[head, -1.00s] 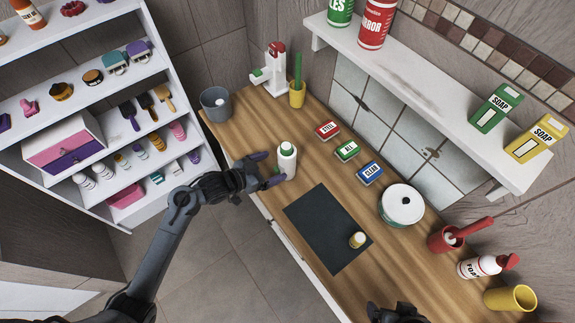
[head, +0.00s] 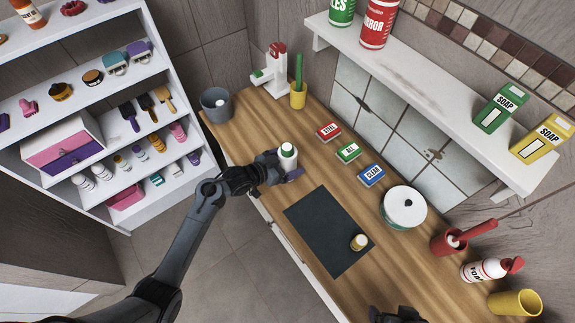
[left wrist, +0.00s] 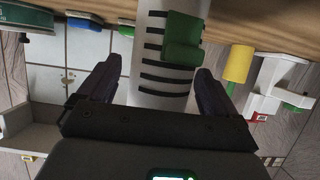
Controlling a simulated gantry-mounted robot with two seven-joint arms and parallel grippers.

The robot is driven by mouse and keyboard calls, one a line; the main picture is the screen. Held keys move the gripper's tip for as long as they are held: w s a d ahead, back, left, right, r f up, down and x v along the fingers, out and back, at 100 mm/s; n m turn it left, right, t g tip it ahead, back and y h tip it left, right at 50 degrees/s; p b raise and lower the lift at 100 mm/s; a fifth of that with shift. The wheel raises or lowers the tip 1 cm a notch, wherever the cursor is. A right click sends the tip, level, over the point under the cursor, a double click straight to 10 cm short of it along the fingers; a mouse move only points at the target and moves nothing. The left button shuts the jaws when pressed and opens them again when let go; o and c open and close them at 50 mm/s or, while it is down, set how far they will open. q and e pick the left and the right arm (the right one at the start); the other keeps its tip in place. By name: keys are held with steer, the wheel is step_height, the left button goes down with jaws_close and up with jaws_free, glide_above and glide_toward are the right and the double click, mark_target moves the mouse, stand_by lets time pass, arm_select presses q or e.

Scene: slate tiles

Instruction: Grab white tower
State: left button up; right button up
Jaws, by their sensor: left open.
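The white tower (head: 287,160), an upright white cylinder with a green top, stands at the left edge of the wooden counter in the head view. In the left wrist view the tower (left wrist: 165,90) shows dark stripes and a green block on its side. My left gripper (head: 281,168) is open around the tower, one finger on either side. In the left wrist view small gaps show between the fingers and the tower. My right gripper (head: 397,314) shows only in part at the bottom edge, and its jaws cannot be made out.
A dark mat (head: 325,228) with a small yellow-and-white jar (head: 358,242) lies to the right. Red, green and blue boxes (head: 348,152) sit behind. A grey cup (head: 215,102) and a white-and-red stand (head: 272,72) are at the far left. A white shelf (head: 430,100) overhangs the counter's back.

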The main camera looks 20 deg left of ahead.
arm_select(q)
steer(key=shift+c, duration=0.3)
steer(key=c, duration=1)
steer(key=shift+r, duration=0.1)
steer(key=shift+c, duration=0.2)
